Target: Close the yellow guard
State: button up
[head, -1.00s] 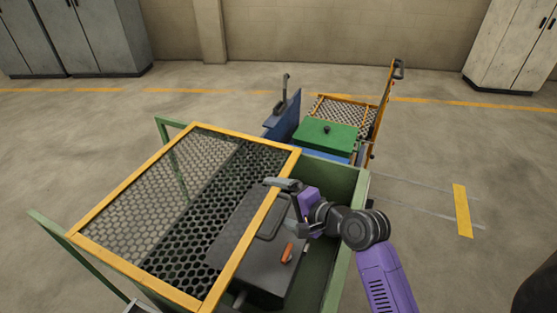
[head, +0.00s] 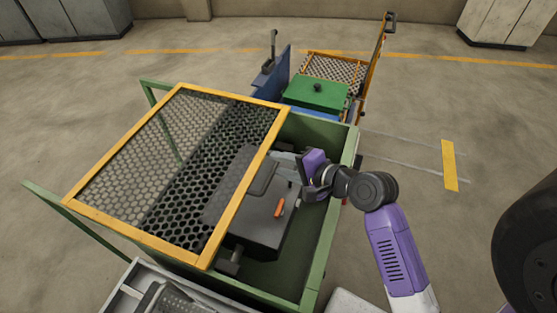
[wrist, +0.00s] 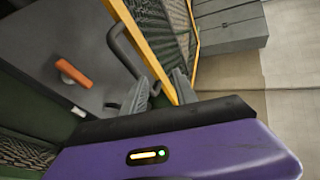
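The yellow guard (head: 245,196) is a yellow frame filled with dark mesh, lying tilted over the left part of a green bin (head: 334,205). Its right bar crosses above a dark grey box (head: 259,215) with a handle and an orange lever (head: 280,207). My gripper (head: 280,157) is just right of that bar, near its upper end. In the wrist view, the fingers of my gripper (wrist: 160,85) stand apart, and the guard's yellow bar (wrist: 150,58) runs down to the gap between them. I cannot tell whether they touch it.
A blue cart with a green lidded box (head: 316,94) and an orange-framed mesh (head: 336,67) stands behind the bin. A grey tray (head: 190,293) is in front. Cabinets (head: 500,20) line the back wall.

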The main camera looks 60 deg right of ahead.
jog(key=shift+s+a+r+p, duration=0.1)
jog(key=shift+s+a, duration=0.05)
jog(key=shift+s, duration=0.65)
jog(key=shift+s+a+r+p, duration=0.1)
jog(key=shift+s+a, duration=0.05)
jog(key=shift+s, duration=0.65)
jog(key=shift+s+a+r+p, duration=0.1)
jog(key=shift+s+a, duration=0.05)
jog(key=shift+s, duration=0.65)
jog(key=shift+p, duration=0.4)
